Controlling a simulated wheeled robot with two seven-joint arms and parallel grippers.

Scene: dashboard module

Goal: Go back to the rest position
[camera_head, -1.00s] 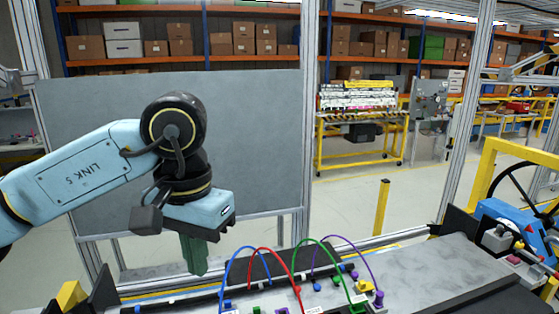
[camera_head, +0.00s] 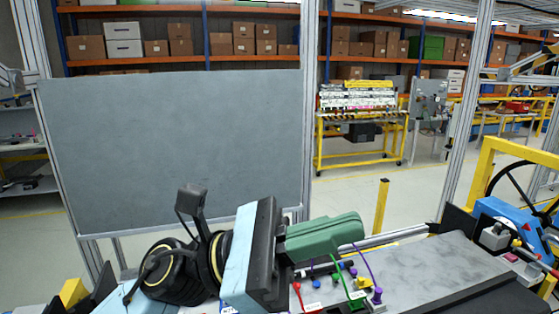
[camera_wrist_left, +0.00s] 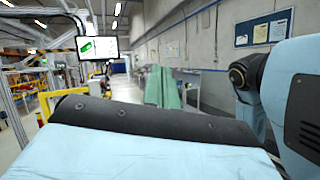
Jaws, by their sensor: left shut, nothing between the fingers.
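My left gripper (camera_head: 352,228) has green fingers and points to the right in the head view, low over the workbench. Its fingers are shut with nothing between them. In the left wrist view the green fingers (camera_wrist_left: 162,88) point away over open floor. The gripper and my wrist hide part of the bench and of the cables behind them. My right gripper is in neither view.
The grey workbench (camera_head: 425,265) carries a green cable (camera_head: 337,272) and a purple cable (camera_head: 368,262) with several coloured plugs. A grey panel (camera_head: 170,140) stands behind. A blue device with a black wheel (camera_head: 505,222) is at right. A monitor (camera_wrist_left: 97,47) shows in the wrist view.

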